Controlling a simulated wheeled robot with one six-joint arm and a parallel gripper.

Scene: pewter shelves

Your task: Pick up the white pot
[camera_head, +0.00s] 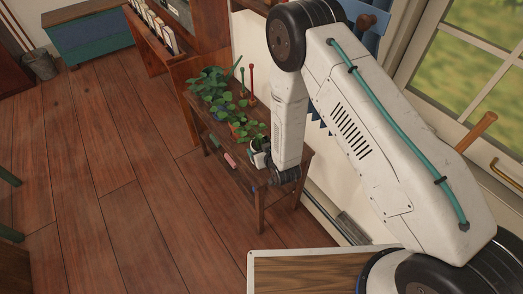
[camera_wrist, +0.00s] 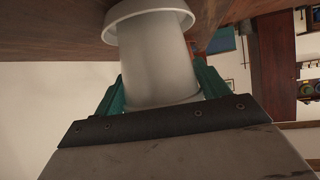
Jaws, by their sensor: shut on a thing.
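The white pot (camera_wrist: 155,65) fills the middle of the wrist view, with its wide rim towards the top of the picture. The teal fingers of my gripper (camera_wrist: 160,80) lie on either side of its body and are shut on it. In the head view the white pot (camera_head: 259,159) is small, at the near end of a wooden plant table (camera_head: 230,158), with green leaves at its top. My arm comes down beside it and hides part of it. I cannot tell whether the pot touches the tabletop.
Several leafy plants (camera_head: 212,85) crowd the table behind the pot. Red and green-handled tools (camera_head: 250,78) stand at the back. A pink item (camera_head: 229,160) is at the table's front edge. A wooden bookcase (camera_head: 165,50) stands beyond. The floor (camera_head: 100,170) at left is clear.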

